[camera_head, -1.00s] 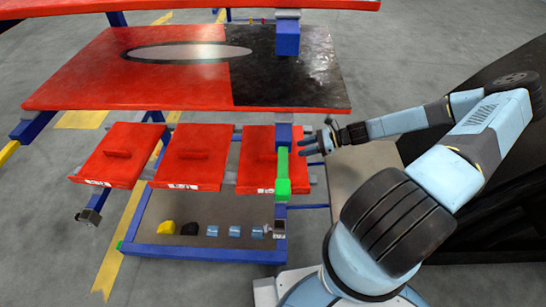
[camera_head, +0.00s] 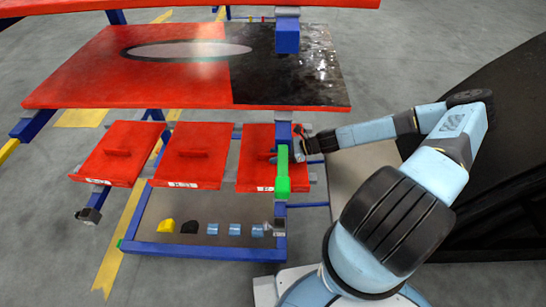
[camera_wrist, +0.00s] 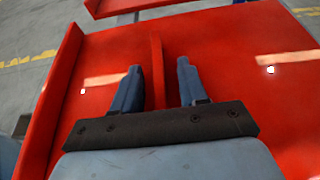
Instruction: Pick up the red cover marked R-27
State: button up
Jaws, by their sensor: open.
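My gripper (camera_head: 290,157) is at the right cover, partly hidden by the blue post and green part. In the wrist view my gripper (camera_wrist: 158,85) is open over a red cover (camera_wrist: 235,60), with its upright handle (camera_wrist: 157,70) between the two fingers, apart from both.
A blue post with a green part (camera_head: 283,170) stands in front of the right cover. A large red and black panel (camera_head: 180,85) is above the covers. Below is a tray (camera_head: 150,252) with yellow, black and blue pieces.

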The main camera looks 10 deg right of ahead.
jog(key=shift+a, duration=0.15)
grip_shut()
dwell(0.4)
dwell(1.0)
